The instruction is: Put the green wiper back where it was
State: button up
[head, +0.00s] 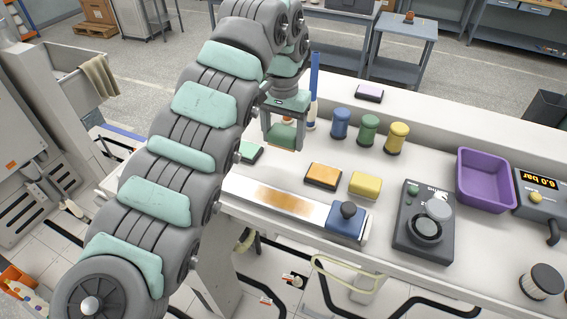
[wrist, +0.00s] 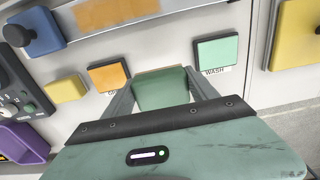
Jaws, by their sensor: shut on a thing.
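The green wiper (head: 282,134) is a dark green block with a tan edge along its lower side. My gripper (head: 283,140) is shut on it, one finger at each side. The wrist view shows the wiper (wrist: 162,92) between the fingertips, with the tan strip on its far edge. It is over the pale bench, between a mint green pad (head: 250,152) and an orange pad (head: 323,176). The wrist view shows the mint pad (wrist: 217,50) beside a "WASH" label and the orange pad (wrist: 108,76) beside a partly hidden label. I cannot tell whether the wiper touches the bench.
A yellow pad (head: 365,185) lies right of the orange one. In front is a stained plate with a blue knobbed block (head: 346,218). A black device (head: 408,237) and a purple bin (head: 485,181) are to the right.

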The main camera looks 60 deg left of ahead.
aim_at(283, 166)
notch_tip(283, 166, down, 3)
jog(key=shift+r, duration=0.2)
jog(key=shift+f+p, duration=0.3)
jog(key=shift+f, duration=0.15)
notch_tip(283, 166, down, 3)
jog(key=shift+r, duration=0.15)
jog(key=shift+f, duration=0.2)
jog(key=shift+f+b, duration=0.65)
jog(key=shift+b, duration=0.45)
